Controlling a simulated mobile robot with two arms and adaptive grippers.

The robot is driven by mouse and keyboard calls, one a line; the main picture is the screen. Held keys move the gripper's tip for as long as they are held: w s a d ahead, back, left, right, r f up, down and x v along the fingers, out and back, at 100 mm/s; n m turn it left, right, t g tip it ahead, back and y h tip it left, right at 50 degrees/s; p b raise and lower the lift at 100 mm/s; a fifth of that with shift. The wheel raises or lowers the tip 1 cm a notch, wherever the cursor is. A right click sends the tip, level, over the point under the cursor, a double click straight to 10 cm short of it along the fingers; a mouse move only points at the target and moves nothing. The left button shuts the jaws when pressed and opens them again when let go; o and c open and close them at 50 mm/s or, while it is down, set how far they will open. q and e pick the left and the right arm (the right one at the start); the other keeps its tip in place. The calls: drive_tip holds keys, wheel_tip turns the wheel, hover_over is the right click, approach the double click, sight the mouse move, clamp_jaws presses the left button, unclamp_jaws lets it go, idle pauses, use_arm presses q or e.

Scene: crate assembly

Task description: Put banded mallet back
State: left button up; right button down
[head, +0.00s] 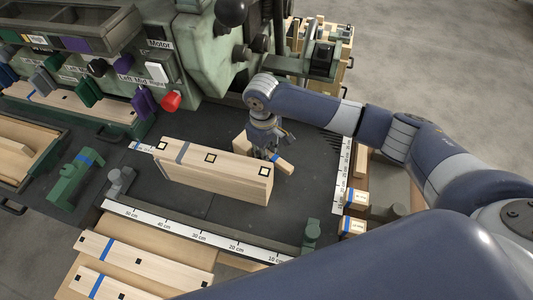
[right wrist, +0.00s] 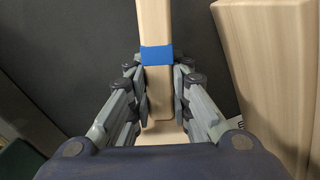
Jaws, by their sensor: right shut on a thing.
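The banded mallet is a pale wooden piece with a blue band. In the head view its handle (head: 285,165) shows just behind the standing boards, beside my right gripper (head: 266,148). In the right wrist view the handle (right wrist: 157,20) runs from the top edge down between my right gripper's fingers (right wrist: 158,85), with the blue band just above the fingertips. The fingers are shut on the handle. The mallet's head is mostly hidden, so I cannot tell whether it touches the bench. My left gripper is not in view.
Pale boards (head: 215,182) stand on the dark bench (head: 200,214) close to my right gripper. A ruler strip (head: 200,232) runs along the front edge. A green machine (head: 205,50) with a red knob stands behind. Loose banded boards (head: 130,262) lie at front left.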

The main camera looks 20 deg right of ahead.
drive_tip(key=shift+s+f, duration=0.35)
drive_tip(key=shift+f, duration=0.2)
drive_tip(key=c, duration=1.4)
unclamp_jaws()
drive_tip(key=shift+w+f, duration=0.1)
drive_tip(key=shift+w, duration=0.05)
drive_tip(key=r, duration=1.2)
drive_tip(key=shift+w+a+r, duration=0.25)
drive_tip(key=shift+w, duration=0.15)
